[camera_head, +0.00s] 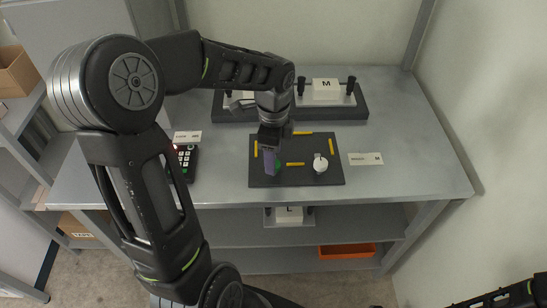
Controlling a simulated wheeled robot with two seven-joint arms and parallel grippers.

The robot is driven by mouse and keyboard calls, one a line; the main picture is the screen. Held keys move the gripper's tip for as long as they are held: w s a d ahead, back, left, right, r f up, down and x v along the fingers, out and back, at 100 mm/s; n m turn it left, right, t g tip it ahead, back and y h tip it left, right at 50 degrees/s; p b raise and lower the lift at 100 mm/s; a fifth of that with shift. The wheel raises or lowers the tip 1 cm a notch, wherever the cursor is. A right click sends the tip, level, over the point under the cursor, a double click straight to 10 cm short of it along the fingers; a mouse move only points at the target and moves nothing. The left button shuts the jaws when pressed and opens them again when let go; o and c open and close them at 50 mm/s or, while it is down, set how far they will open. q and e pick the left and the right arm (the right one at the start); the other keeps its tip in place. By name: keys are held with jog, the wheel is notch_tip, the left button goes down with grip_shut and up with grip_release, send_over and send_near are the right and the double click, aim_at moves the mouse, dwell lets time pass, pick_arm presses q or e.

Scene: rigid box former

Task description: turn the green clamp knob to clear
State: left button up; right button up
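The green clamp knob (279,165) shows only as a small green patch on the dark plate (325,181). My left gripper (271,164) points down at it from above and hides most of it. I cannot tell whether the fingers touch the knob or are closed around it. A white knob (320,165) stands on the same plate, to the right of the green one. Yellow bars (295,164) lie on the plate around them. My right gripper is out of view; only part of my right arm shows at the bottom right corner.
A dark rack at the back holds a white block marked M (326,88). A keypad (186,161) with a red light stands left of the plate. Labels (365,159) lie on the bench. The shelf below holds an L block (289,214) and an orange bin (346,250).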

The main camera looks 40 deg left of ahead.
pick_arm(q)
jog(key=shift+f, duration=1.05)
jog(key=shift+c, duration=0.2)
grip_shut()
